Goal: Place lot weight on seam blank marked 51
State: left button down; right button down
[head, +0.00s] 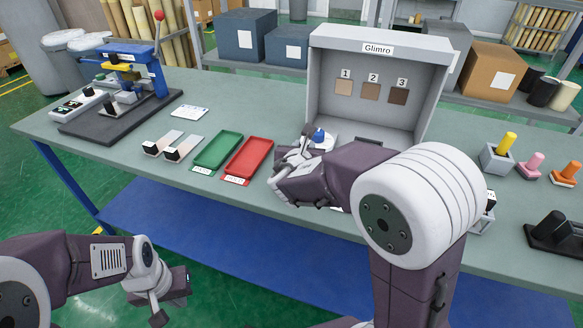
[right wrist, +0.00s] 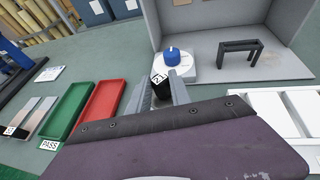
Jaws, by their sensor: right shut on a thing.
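My right gripper (right wrist: 162,96) is shut on a small dark block (right wrist: 160,78) with a white numbered label; the number is hard to read. I cannot be sure this is the lot weight. In the head view the right gripper (head: 290,160) is over the table beside the red tray, and the block is hard to make out. Two pale strips, likely the seam blanks, lie left of the green tray: a left one (head: 167,137) and a right one (head: 190,143). Each has a dark, white-labelled piece at its near end; I cannot read a 51. My left gripper (head: 160,305) hangs off the table's front; its opening is unclear.
A green tray (head: 219,149) and a red tray (head: 249,158) lie right of the strips. A blue-knobbed white piece (right wrist: 171,57) stands by the grey booth (head: 381,45). A press (head: 125,75) stands far left. Bare table (head: 215,95) lies behind the trays.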

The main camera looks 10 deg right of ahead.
jog(key=a+f, duration=0.2)
jog(key=a, duration=0.1)
jog(key=shift+a, duration=0.25)
notch_tip(320, 180, down, 3)
jog(key=shift+s+f+b, duration=0.1)
jog(key=shift+f+b, duration=0.05)
jog(key=shift+b, duration=0.65)
jog(key=shift+f, duration=0.4)
jog(key=c, duration=1.2)
grip_release()
jog(key=shift+f, duration=0.1)
